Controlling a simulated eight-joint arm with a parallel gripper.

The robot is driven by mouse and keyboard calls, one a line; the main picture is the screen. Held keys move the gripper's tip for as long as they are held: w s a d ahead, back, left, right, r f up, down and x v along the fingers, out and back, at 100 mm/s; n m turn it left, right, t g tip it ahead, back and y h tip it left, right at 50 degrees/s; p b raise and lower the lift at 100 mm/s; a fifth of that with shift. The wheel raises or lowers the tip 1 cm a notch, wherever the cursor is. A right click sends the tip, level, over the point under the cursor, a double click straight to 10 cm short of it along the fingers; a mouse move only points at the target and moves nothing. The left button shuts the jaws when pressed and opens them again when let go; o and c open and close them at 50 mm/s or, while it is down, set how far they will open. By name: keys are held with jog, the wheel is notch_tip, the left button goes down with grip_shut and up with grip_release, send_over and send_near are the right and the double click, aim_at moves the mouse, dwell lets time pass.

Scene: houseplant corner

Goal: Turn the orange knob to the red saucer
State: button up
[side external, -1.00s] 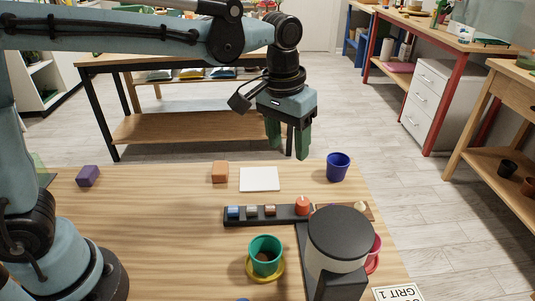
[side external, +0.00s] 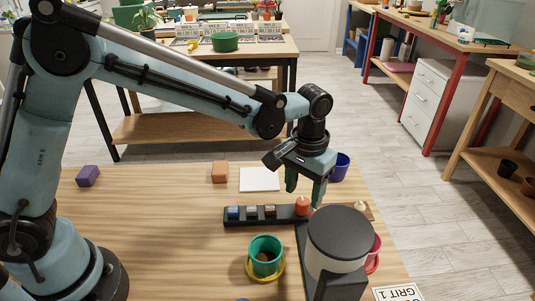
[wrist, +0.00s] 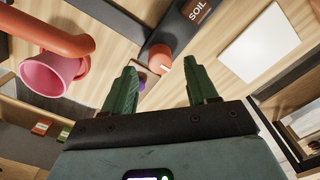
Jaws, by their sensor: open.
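The orange knob (side external: 302,206) stands up from a long black strip (side external: 285,216) in the side external view. It also shows in the wrist view (wrist: 160,57), with a small pale mark on its face. My gripper (side external: 304,193) is open and empty, fingers pointing down, just above the knob. In the wrist view the knob lies between and beyond the two green fingertips, apart from them. The red saucer (side external: 373,267) is mostly hidden behind the dark-topped cylinder. A pink pot (side external: 376,246) stands at it.
The dark-topped cylinder (side external: 338,235) stands close in front of the strip. A green pot (side external: 265,252) on a yellow saucer (side external: 279,273) is left of it. A blue pot (side external: 340,166) is behind my gripper. A white card (side external: 259,179) and an orange block (side external: 220,172) lie behind the strip.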

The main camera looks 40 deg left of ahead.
aim_at(302, 206)
jog(key=shift+f, duration=1.3)
jog(key=shift+c, duration=0.3)
jog(key=c, duration=1)
jog(key=shift+m, duration=0.3)
jog(key=m, duration=0.9)
